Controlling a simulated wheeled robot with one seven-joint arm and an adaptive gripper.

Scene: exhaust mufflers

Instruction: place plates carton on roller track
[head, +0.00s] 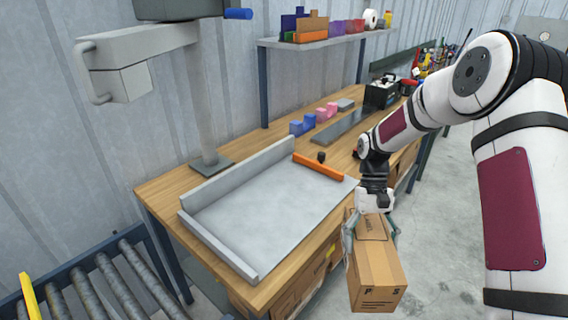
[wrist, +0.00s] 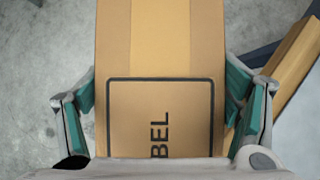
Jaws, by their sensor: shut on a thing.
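The plates carton (head: 380,272) is a brown cardboard box with dark print, held in the air in front of the workbench. In the wrist view its taped top and label (wrist: 160,120) fill the middle. My gripper (head: 369,232) is shut on the carton, with green-padded fingers on both sides of it. The fingertips also show in the wrist view (wrist: 163,105). The roller track (head: 105,290) has grey metal rollers and stands at the lower left of the head view, partly cut off by the frame. The carton is well to the right of it, apart from it.
A wooden workbench (head: 160,190) lies between, bearing a grey metal tray (head: 265,210) and an orange block (head: 318,166). A post with an overhanging arm (head: 205,100) rises at the bench's back. More cartons sit under the bench. Open concrete floor (head: 440,230) lies to the right.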

